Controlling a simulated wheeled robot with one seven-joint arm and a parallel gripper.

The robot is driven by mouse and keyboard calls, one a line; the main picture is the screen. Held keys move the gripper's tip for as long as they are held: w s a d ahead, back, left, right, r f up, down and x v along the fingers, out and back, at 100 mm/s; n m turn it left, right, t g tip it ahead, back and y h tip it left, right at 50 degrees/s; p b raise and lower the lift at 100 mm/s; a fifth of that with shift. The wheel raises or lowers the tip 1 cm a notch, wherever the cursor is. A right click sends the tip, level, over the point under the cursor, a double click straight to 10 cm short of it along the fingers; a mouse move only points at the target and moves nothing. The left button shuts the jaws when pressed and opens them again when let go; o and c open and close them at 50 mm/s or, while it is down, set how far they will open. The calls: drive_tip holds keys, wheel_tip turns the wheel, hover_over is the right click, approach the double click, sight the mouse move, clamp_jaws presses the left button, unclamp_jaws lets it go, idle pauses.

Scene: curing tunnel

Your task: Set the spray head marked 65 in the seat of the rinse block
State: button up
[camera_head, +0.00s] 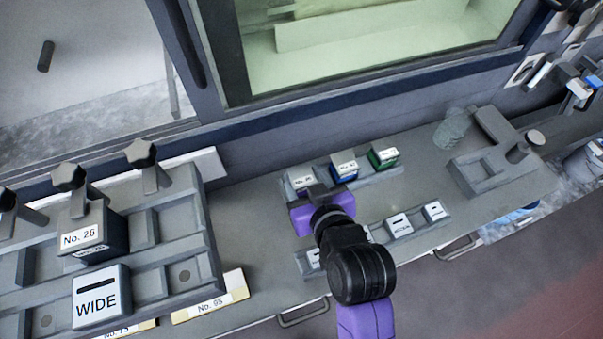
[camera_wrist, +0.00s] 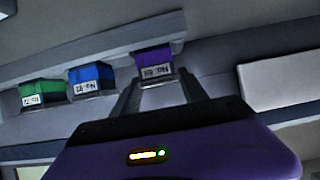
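A purple spray head (camera_wrist: 153,58) with a white label stands on a ledge in the wrist view, straight ahead of my gripper (camera_wrist: 160,85). Its label is upside down and too blurred to read surely. My gripper's two fingers are apart, with the head between or just beyond their tips; contact cannot be told. In the head view my purple gripper (camera_head: 308,208) is at the left end of the back row, partly covering a white-labelled head (camera_head: 300,177). A grey fixture (camera_head: 148,232) with star knobs stands left, and a grey stepped block (camera_head: 505,165) right; neither is labelled as the rinse block.
Blue (camera_head: 344,170) and green (camera_head: 384,158) heads stand right of my gripper. A front rack (camera_head: 415,228) holds several grey pieces. The left fixture carries a "No. 26" block (camera_head: 95,240) and a "WIDE" block (camera_head: 101,297). A translucent object (camera_head: 452,128) stands near the right block.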

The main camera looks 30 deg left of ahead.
sight(304, 181)
clamp_jaws()
wheel_tip(304, 181, up, 6)
drive_tip(key=p, duration=0.5)
drive_tip(key=shift+r+p, duration=0.2)
drive_tip(key=shift+p, duration=0.15)
drive_tip(key=shift+f, duration=0.15)
